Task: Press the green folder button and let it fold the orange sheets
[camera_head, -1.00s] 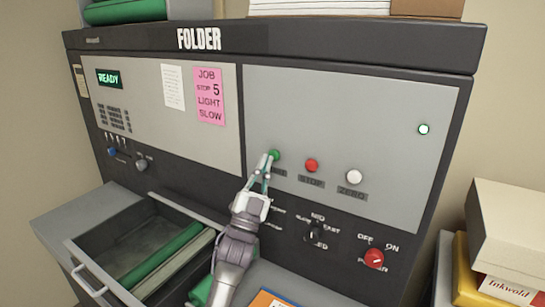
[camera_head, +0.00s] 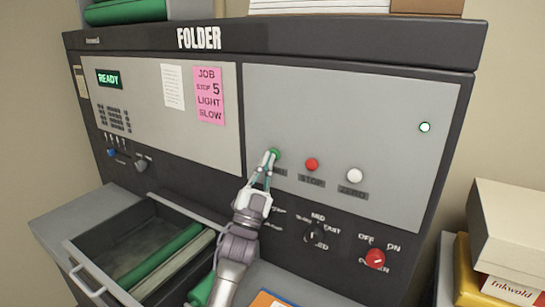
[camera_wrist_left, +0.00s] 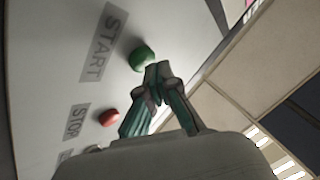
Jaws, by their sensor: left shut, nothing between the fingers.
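The folder machine (camera_head: 300,115) has a grey front panel, and its display (camera_head: 109,79) reads READY. The green START button (camera_head: 275,153) is left of the red STOP button (camera_head: 311,164) and the white ZERO button (camera_head: 354,175). My left gripper (camera_head: 267,160) is shut and empty, with its fingertips at the green button. In the left wrist view the fingertips (camera_wrist_left: 158,72) overlap the lower edge of the green button (camera_wrist_left: 143,58); I cannot tell whether they press it. An orange sheet stack (camera_head: 268,300) shows partly at the bottom edge. My right gripper is not in view.
An open drawer (camera_head: 82,254) with green rolls is at lower left. The red power knob (camera_head: 374,258) and a speed knob (camera_head: 312,234) sit below the buttons. Boxes (camera_head: 510,240) stand at the right.

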